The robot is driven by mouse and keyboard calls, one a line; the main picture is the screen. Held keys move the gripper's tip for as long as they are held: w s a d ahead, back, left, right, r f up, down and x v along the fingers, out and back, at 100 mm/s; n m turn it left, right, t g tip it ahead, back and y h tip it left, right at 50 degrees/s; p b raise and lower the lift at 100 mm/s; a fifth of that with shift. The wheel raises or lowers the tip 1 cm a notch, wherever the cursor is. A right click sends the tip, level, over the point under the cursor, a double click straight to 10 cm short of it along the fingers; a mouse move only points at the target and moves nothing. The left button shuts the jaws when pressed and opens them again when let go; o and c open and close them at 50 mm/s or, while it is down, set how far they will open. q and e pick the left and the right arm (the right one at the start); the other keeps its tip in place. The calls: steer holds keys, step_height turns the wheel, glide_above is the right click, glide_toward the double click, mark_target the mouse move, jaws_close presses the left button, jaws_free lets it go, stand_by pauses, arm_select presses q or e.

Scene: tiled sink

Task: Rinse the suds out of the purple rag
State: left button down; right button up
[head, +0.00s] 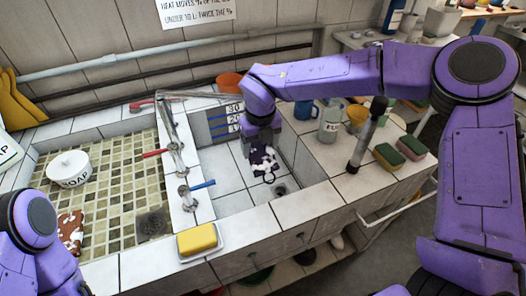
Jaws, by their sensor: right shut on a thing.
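The purple rag (264,161) is dark purple with white patches that look like suds. It hangs in the right basin (232,202), which is lined with white tiles. My right gripper (262,142) points down into this basin and is shut on the upper part of the rag; its fingers are mostly hidden. The basin's drain (281,190) is just below the rag in the picture. The metal faucet (176,155) stands on the divider left of the rag, with a red handle (155,153) and a blue handle (203,184). My left gripper is out of view.
The left basin (112,180) holds a soap bowl (72,168) and a brown-and-white rag (72,228). Bottles, a blue mug (303,109) and two green-topped sponges (388,156) crowd the right counter.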

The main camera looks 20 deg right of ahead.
steer(key=shift+w+d+f+p, duration=0.1)
steer(key=shift+w+f+p, duration=0.2)
steer(key=shift+w, duration=0.85)
steer(key=shift+w+d+f+p, duration=0.15)
steer(key=shift+w+p, duration=0.1)
steer(key=shift+w, duration=0.85)
steer(key=shift+w+d+f+p, duration=0.1)
steer(key=shift+w+f+p, duration=0.2)
steer(key=shift+w, duration=0.85)
